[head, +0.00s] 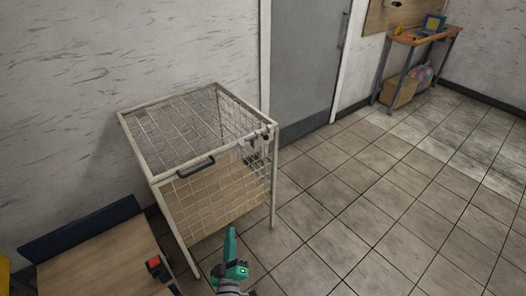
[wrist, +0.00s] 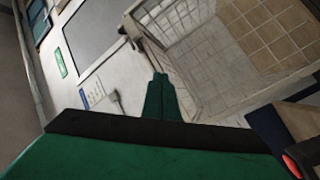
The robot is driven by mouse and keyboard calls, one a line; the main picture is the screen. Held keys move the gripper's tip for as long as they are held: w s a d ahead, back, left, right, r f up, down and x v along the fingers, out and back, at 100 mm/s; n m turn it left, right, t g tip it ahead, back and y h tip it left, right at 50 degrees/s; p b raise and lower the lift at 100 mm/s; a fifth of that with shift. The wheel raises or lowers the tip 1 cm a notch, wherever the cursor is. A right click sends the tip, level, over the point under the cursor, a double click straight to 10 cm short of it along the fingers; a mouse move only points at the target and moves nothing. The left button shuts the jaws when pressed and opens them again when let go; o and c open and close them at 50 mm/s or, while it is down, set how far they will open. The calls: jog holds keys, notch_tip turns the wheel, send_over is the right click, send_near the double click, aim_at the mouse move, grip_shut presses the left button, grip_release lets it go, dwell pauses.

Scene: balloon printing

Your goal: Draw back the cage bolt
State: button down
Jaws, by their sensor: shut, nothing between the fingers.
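The wire cage (head: 150,172) is a pale-framed mesh box standing against the wall in the head view. A black handle (head: 195,167) sits on its top front rail. Small dark fittings (head: 265,134) show near the top right front corner. They look like the bolt, but are too small to tell its position. My green gripper (head: 230,232) is in front of the cage, apart from the fittings. Its fingers are together and empty in the wrist view (wrist: 160,92), where the cage (wrist: 185,25) shows beyond them.
A wooden-topped table with a red-and-black button (head: 154,265) stands at lower left. A grey door (head: 300,70) is behind the cage to the right. A small bench (head: 420,38) with boxes below it stands at the far right. The tiled floor between is clear.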

jog(key=w+d+r+n, duration=0.2)
jog(key=w+d+n, duration=0.1)
jog(key=w, duration=0.4)
jog(key=w+d+r+n, duration=0.3)
jog(key=w+n, duration=0.1)
jog(key=w, duration=0.3)
jog(key=w+d+r+n+t, duration=0.1)
jog(key=w+d+r+n, duration=0.2)
jog(key=w, duration=0.5)
jog(key=shift+d+n, duration=0.25)
jog(key=shift+n, duration=0.15)
jog(key=w+d+r, duration=0.2)
jog(key=w, duration=1)
jog(key=shift+w, duration=0.3)
jog(key=shift+d, duration=0.15)
